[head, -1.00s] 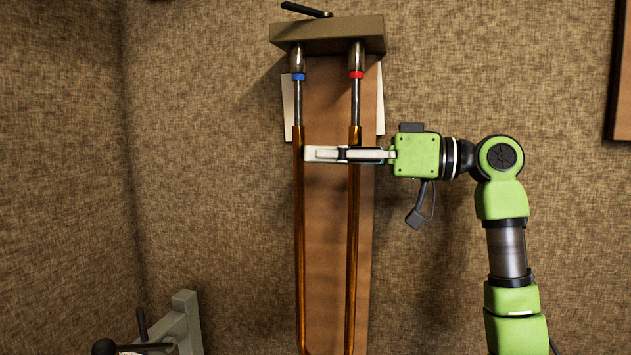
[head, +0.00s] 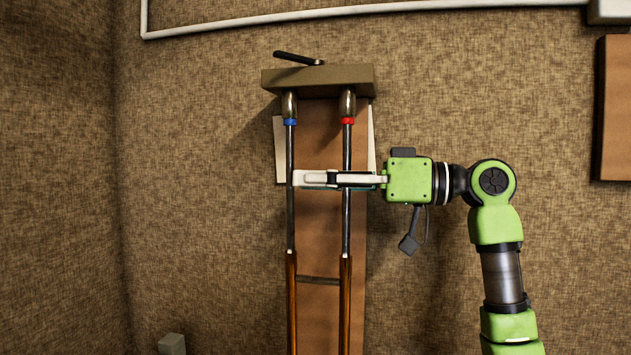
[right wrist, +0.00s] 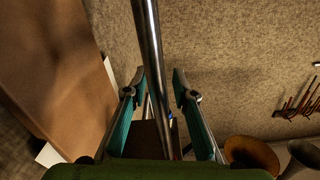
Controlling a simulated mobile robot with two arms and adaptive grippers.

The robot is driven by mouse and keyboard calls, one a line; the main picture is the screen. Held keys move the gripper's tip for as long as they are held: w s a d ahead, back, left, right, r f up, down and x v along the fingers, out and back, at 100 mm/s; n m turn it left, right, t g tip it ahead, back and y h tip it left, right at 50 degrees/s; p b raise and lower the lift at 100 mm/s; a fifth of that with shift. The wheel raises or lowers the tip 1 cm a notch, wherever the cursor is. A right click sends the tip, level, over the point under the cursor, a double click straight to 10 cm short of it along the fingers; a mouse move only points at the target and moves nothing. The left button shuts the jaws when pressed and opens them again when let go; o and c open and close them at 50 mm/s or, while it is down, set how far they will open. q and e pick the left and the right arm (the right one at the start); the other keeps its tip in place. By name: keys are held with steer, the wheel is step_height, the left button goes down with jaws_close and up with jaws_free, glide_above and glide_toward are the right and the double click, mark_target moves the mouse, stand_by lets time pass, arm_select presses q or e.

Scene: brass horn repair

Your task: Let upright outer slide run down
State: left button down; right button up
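The outer slide (head: 345,300), two brass tubes joined by a crossbar, hangs upright low in the head view, its lower end out of frame. Above it two bare steel inner tubes (head: 346,220) run up to a holder block (head: 325,78), with blue (head: 290,122) and red (head: 347,121) bands. My right gripper (head: 308,179) reaches across the inner tubes from the right, well above the outer slide's top ends. In the right wrist view its fingers (right wrist: 158,92) are apart, with a steel tube between them and gaps visible. My left gripper is out of view.
A brown board (head: 322,225) stands behind the tubes, with white paper (head: 280,150) at its edge. A brown panel (head: 614,108) is on the wall at right. The right wrist view shows brass bells (right wrist: 250,155) low at right. The wall left of the tubes is clear.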

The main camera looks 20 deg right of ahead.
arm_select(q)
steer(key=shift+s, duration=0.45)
arm_select(e)
steer(key=v, duration=1.2)
